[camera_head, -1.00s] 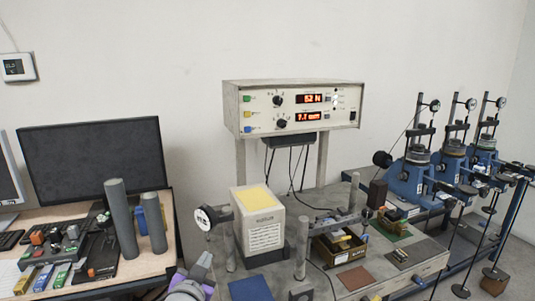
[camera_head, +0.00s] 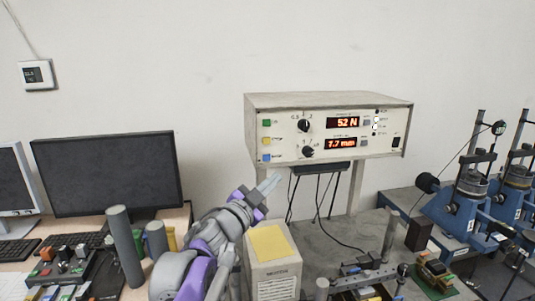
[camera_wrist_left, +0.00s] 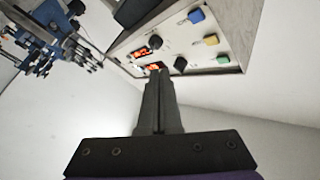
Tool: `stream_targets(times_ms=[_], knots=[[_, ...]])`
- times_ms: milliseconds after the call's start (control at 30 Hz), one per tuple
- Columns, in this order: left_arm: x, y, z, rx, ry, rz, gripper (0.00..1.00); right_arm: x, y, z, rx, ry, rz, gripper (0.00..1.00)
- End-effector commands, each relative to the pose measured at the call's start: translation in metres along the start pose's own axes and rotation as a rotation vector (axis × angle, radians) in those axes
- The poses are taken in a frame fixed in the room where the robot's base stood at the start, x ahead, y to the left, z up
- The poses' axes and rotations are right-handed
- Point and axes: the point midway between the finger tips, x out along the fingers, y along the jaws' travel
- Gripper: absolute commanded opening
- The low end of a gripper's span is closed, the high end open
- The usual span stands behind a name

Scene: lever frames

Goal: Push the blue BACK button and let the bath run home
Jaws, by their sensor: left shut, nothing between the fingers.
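The blue button (camera_head: 266,157) is the lowest of three coloured buttons on the left of the control box front (camera_head: 335,140); it also shows in the left wrist view (camera_wrist_left: 196,16). My left gripper (camera_head: 271,182) is shut and empty, its pale fingertips just below the box's lower left edge and apart from the button. In the left wrist view its dark fingers (camera_wrist_left: 158,74) point toward the panel. The apparatus with the bath (camera_head: 368,290) is at the bottom edge, partly cut off, so the bath's position is unclear. My right gripper is out of view.
A green button (camera_head: 266,122) and a yellow button (camera_head: 266,141) sit above the blue one. Two dark knobs and red displays are to their right. A white block with a yellow top (camera_head: 270,244) stands below my gripper. Grey cylinders (camera_head: 125,245) stand at left.

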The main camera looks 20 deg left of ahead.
Motion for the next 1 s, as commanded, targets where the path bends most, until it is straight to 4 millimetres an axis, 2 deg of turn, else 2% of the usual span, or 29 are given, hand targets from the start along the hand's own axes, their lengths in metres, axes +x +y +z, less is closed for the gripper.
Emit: stream_targets(times_ms=[533,1000], knots=[[0.006,-0.004,0.003,0.002,0.002,0.001,0.00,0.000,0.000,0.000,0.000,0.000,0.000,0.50],[0.048,-0.036,0.034,0.002,0.002,0.000,0.00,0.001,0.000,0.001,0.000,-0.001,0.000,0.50]])
